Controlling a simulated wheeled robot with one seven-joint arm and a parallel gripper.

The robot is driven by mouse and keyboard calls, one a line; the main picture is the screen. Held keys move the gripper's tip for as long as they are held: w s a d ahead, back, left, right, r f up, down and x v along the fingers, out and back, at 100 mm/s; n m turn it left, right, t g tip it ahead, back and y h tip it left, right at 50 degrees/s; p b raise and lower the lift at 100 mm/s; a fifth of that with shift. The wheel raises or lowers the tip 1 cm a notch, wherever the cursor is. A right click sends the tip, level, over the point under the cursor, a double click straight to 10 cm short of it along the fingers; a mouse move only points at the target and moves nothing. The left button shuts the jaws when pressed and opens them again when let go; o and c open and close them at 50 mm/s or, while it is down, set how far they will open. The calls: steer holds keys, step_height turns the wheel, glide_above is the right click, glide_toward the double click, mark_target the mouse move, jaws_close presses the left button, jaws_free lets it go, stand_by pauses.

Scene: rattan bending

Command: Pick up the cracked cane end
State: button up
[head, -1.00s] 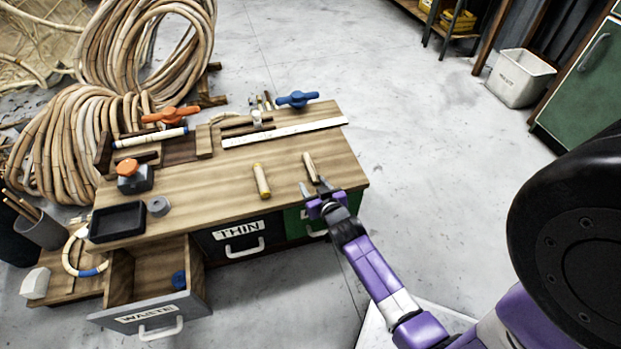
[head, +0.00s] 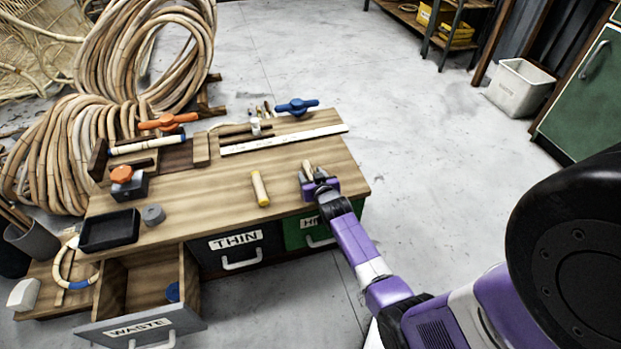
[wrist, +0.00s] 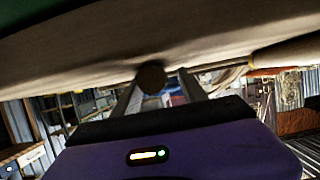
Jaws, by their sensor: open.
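A short cane piece (head: 308,170) lies near the right front of the wooden bench, partly hidden by my gripper. My purple gripper (head: 314,178) is open at this piece, with its fingers to either side of it. In the wrist view the round cane end (wrist: 151,78) shows between the two open fingers (wrist: 158,88); I cannot tell whether they touch it. A second short cane piece (head: 260,188) with yellow ends lies to the left on the bench. I cannot make out a crack on either piece.
The WASTE drawer (head: 140,328) stands open at front left. THIN (head: 234,240) and green (head: 310,228) drawers are shut. A long white rule (head: 283,139) lies behind.

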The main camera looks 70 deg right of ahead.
jaws_close()
steer(key=shift+r, duration=0.1)
